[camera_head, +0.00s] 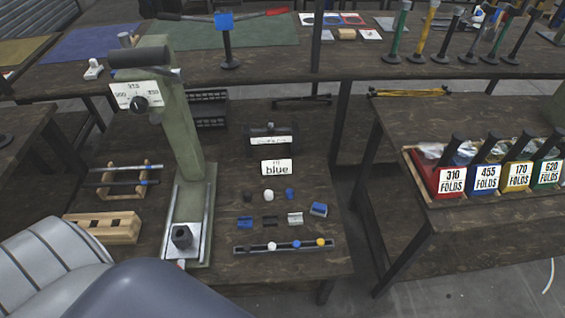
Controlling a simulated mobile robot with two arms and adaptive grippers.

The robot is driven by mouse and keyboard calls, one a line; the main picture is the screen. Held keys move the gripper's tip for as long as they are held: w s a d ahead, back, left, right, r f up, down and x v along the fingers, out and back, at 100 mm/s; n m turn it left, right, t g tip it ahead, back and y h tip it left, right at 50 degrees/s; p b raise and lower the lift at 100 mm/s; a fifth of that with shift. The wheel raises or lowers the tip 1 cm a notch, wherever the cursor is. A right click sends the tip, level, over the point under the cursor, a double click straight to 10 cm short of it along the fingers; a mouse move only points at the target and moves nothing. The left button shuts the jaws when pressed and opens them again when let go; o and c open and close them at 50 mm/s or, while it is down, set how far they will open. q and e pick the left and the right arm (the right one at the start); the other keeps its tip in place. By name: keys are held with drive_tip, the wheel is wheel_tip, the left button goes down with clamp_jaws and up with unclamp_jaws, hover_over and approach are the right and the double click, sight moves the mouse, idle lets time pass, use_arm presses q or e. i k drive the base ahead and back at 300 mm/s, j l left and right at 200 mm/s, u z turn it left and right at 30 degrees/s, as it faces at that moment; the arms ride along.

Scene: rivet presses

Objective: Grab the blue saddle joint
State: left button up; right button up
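Small joint pieces lie on the dark wooden table in the middle. A blue saddle-like piece (245,222) lies at the left of the front row, beside a black piece (270,221) and a white piece (295,218). A larger blue block (319,209) lies at the right end of that row. A small blue piece (290,193) stands behind, right of a white rounded one (268,195) and a black one (248,196). At this size I cannot tell surely which blue piece is the saddle joint. Neither of my grippers is in view.
A green press (180,125) stands left of the pieces. A wooden block (103,228) is at left. Labelled bins (451,182) fill the right table.

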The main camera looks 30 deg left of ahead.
sight(245, 222)
drive_tip(key=u, duration=1.05)
